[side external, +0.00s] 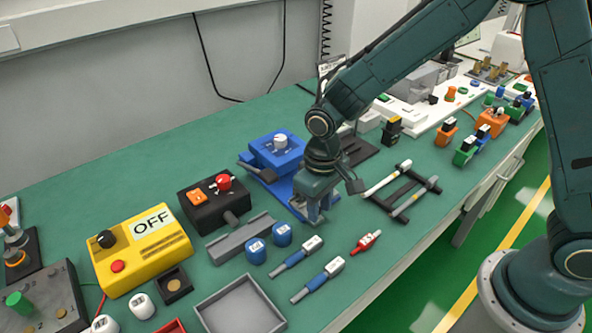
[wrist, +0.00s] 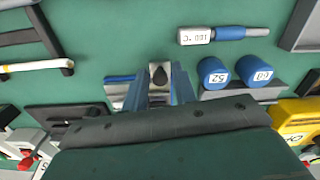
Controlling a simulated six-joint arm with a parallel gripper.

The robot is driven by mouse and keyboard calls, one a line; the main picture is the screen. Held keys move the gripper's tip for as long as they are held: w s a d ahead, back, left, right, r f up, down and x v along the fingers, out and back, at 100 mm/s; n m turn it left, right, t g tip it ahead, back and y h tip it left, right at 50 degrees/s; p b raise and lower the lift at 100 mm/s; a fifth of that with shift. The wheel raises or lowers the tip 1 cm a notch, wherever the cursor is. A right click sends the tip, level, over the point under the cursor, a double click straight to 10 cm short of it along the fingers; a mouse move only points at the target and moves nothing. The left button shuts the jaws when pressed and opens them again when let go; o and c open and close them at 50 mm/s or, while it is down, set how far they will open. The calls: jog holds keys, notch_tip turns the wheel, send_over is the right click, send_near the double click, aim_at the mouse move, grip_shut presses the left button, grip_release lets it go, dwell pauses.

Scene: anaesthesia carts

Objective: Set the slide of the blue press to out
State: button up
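The blue press (side external: 275,152) has a box body with a white dial on top, a dark handle at its left and a flat blue base running toward my gripper. My gripper (side external: 318,212) points down at the near right end of this base. In the wrist view, the fingers of my gripper (wrist: 158,70) stand on either side of a grey piece with a dark, drop-shaped top (wrist: 158,76). Whether they touch it I cannot tell. A strip of blue base (wrist: 120,79) shows left of the fingers. My gripper and wrist hide the rest of the slide.
A black box with a red knob (side external: 224,182) and a grey rail (side external: 240,238) stand left of my gripper. A black rack (side external: 405,192) with rods is at the right. Bare green bench lies around the rack.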

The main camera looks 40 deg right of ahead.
jog(key=shift+w, duration=0.15)
jog(key=shift+r, duration=0.9)
notch_tip(320, 180, up, 12)
dwell(0.3)
jog(key=s+d+r+t, duration=0.3)
jog(key=s+d+r, duration=0.5)
jog(key=s+d, duration=0.1)
jog(key=s+d+m+t, duration=0.1)
jog(key=s+d, duration=0.4)
jog(key=s, duration=0.6)
jog(key=shift+d+m+t, duration=0.25)
jog(key=shift+m+t, duration=0.15)
jog(key=shift+t, duration=0.4)
